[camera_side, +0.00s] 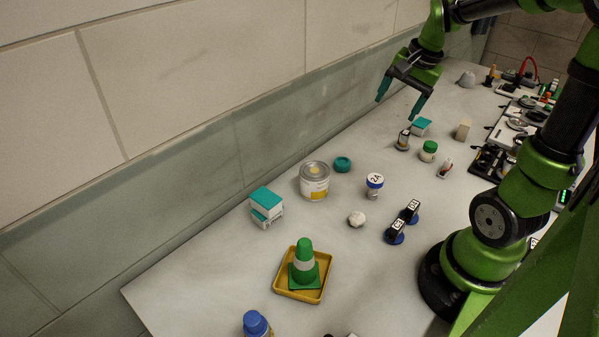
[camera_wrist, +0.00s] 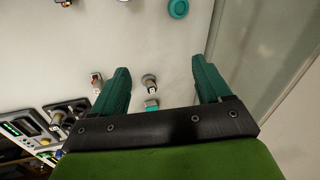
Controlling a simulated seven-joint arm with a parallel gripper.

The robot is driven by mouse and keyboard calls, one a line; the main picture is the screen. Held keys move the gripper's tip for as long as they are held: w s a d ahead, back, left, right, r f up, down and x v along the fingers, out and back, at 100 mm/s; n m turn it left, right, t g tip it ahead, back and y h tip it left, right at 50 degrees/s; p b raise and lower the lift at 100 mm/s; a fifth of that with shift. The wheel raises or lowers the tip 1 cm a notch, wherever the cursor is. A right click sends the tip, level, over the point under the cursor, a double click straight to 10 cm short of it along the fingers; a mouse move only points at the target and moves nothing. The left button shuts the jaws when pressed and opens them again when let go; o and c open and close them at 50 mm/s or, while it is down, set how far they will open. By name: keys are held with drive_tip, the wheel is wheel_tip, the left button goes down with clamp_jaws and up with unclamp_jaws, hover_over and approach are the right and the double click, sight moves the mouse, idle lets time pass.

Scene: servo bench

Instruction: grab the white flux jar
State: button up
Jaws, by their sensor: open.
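A small white jar with a green lid (camera_side: 428,152) stands upright on the bench in the side view; I take it as the flux jar, though no label is readable. I cannot make it out in the wrist view, where my left finger may hide it. My gripper (camera_side: 397,108) is open and empty above the bench, up and left of the jar in the side view. In the wrist view my gripper (camera_wrist: 160,64) has its fingers wide apart, with a small dark-and-pale item on a round base (camera_wrist: 149,82) and a teal box (camera_wrist: 151,104) between them.
A blue-lidded jar (camera_side: 374,186), yellow-labelled tin (camera_side: 314,181) and cone on a yellow tray (camera_side: 281,287) stand nearer the camera. A wall borders the bench.

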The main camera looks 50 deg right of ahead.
sight(431, 144)
drive_tip(key=s+d+f+m+g, duration=0.1)
drive_tip(key=s+d+m+g, duration=0.1)
drive_tip(key=d+m, duration=0.6)
drive_tip(key=s+d+f+m+g, duration=0.1)
drive_tip(key=s+d+f+m, duration=0.15)
drive_tip(key=d+m, duration=0.55)
wheel_tip(431, 144, down, 11)
drive_tip(key=shift+s+r, duration=0.15)
drive_tip(key=shift+r, duration=0.05)
drive_tip(key=shift+s+d+f, duration=0.15)
drive_tip(key=shift+f, duration=2.5)
drive_tip(key=shift+c, duration=0.2)
drive_tip(key=c, duration=1.2)
drive_tip(key=shift+o, duration=0.2)
drive_tip(key=shift+r, duration=0.1)
